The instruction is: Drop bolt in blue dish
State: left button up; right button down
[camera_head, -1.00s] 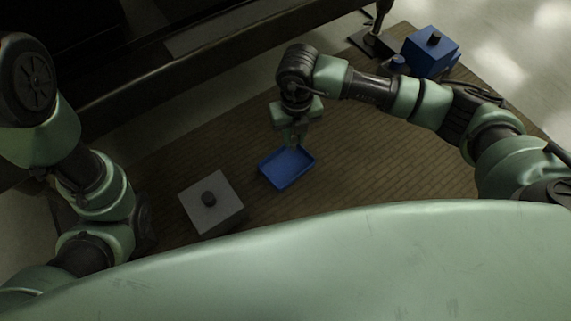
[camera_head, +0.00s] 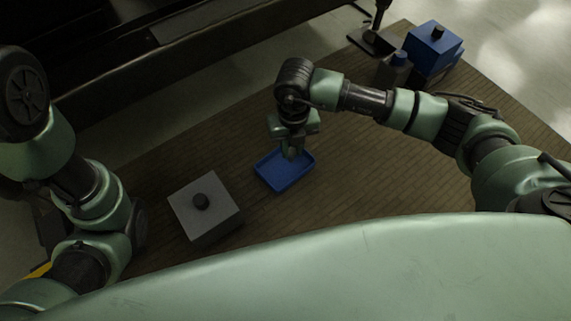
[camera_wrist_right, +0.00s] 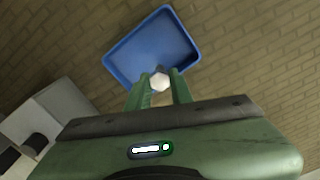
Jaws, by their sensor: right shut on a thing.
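The blue dish (camera_head: 279,177) is a shallow rectangular tray on the brown table, and it also shows in the right wrist view (camera_wrist_right: 128,52). My right gripper (camera_head: 291,154) is over the dish's far right part in the head view. In the right wrist view its green fingers (camera_wrist_right: 158,90) are shut on the bolt (camera_wrist_right: 159,81), whose pale hexagonal head shows between the tips. The bolt's shank is hidden. I cannot tell its exact height above the dish floor. My left arm shows at the left, but its gripper is out of view.
A grey box with a dark knob (camera_head: 207,218) stands left of the dish. A blue box with a dark knob (camera_head: 434,50) and a smaller dark box with a blue knob (camera_head: 394,70) stand at the far right. The table right of the dish is clear.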

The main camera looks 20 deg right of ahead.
jog(key=c, duration=1.2)
grip_release()
jog(key=shift+o, duration=0.2)
notch_tip(320, 180, up, 8)
jog(key=p, duration=0.5)
jog(key=shift+p, duration=0.4)
